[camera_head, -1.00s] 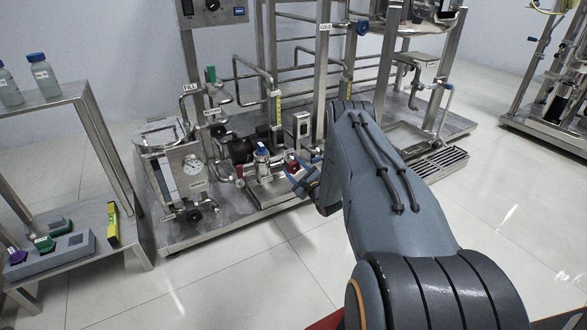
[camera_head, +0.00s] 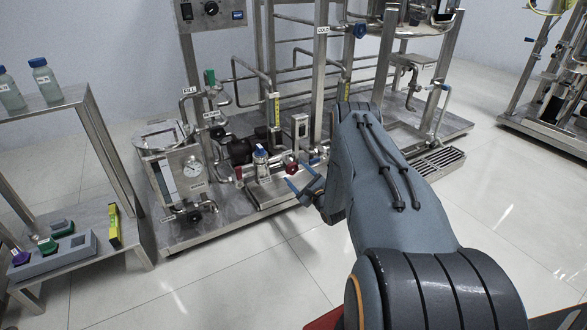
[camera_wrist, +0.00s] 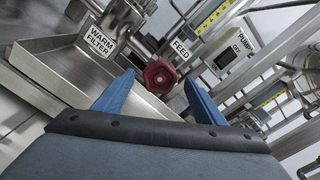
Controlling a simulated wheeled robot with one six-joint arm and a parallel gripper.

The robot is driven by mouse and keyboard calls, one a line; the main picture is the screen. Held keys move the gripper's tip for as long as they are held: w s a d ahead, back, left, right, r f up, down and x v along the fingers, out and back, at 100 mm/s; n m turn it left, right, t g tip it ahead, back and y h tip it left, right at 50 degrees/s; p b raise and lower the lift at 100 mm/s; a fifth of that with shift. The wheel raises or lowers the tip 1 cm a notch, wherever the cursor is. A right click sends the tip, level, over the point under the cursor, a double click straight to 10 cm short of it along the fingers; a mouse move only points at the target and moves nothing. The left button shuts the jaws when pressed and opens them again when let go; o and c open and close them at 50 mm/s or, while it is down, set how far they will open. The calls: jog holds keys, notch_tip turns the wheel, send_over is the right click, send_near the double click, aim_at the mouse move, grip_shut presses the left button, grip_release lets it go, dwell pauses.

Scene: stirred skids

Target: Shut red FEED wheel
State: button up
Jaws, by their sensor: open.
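The red wheel (camera_wrist: 160,76) shows in the wrist view between and beyond my fingertips, with the FEED label (camera_wrist: 181,48) just above and right of it. It also shows in the head view as a small red spot (camera_head: 291,168) low on the skid. My gripper (camera_wrist: 152,92) is open, its two blue fingers on either side of the wheel in the picture. In the head view my gripper (camera_head: 302,186) is just right of and below the wheel. The wheel looks apart from the fingers; the exact gap is hard to tell.
Pipes crowd the right. Open floor (camera_head: 270,270) lies in front.

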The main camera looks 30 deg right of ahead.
jog(key=shift+s+p, duration=0.45)
jog(key=shift+s, duration=1.3)
